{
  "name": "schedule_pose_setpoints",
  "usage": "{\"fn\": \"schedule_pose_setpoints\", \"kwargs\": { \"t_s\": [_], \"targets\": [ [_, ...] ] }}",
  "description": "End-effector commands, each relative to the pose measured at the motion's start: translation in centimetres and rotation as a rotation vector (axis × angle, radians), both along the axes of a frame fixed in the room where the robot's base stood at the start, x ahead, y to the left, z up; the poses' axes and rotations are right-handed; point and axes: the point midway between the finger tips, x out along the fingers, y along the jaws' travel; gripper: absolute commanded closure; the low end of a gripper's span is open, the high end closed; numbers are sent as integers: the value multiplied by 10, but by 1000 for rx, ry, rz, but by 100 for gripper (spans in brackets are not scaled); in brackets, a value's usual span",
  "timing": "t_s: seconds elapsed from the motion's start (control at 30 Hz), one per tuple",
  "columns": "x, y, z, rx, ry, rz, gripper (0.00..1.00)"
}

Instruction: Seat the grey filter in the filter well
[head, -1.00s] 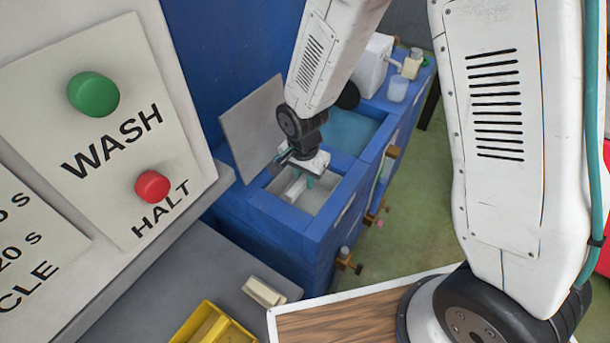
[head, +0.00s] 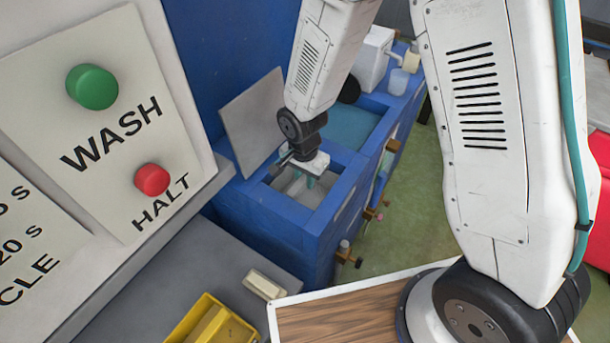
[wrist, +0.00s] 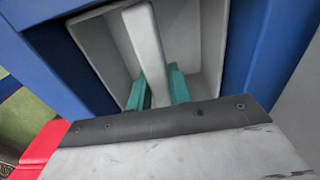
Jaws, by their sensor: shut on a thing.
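The filter well (head: 327,187) is a pale, open-topped compartment in the blue unit, with a grey lid (head: 254,115) standing raised behind it. My gripper (head: 300,181) points down into the well's opening. In the wrist view, its teal fingers (wrist: 158,88) are shut on the grey filter (wrist: 146,42), a long pale grey bar. The bar lies between the well's side walls, with a gap on each side. I cannot tell whether it touches the bottom. The filter's near end is hidden behind my gripper body.
A blue-water basin (head: 347,128) adjoins the well. A white container (head: 374,52) and a translucent cup (head: 398,82) stand beyond it. A panel with a green button (head: 91,87) and a red button (head: 152,180) is at left. A yellow bin (head: 212,325) and a cream block (head: 264,284) sit in front.

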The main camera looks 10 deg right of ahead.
Motion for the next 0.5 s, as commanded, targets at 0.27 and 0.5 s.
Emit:
{"fn": "schedule_pose_setpoints", "kwargs": {
  "t_s": [0.27,0.5],
  "targets": [
    [0,0,-4,1,-1,0,58],
    [0,0,-4,0,0,0,55]
  ]
}}
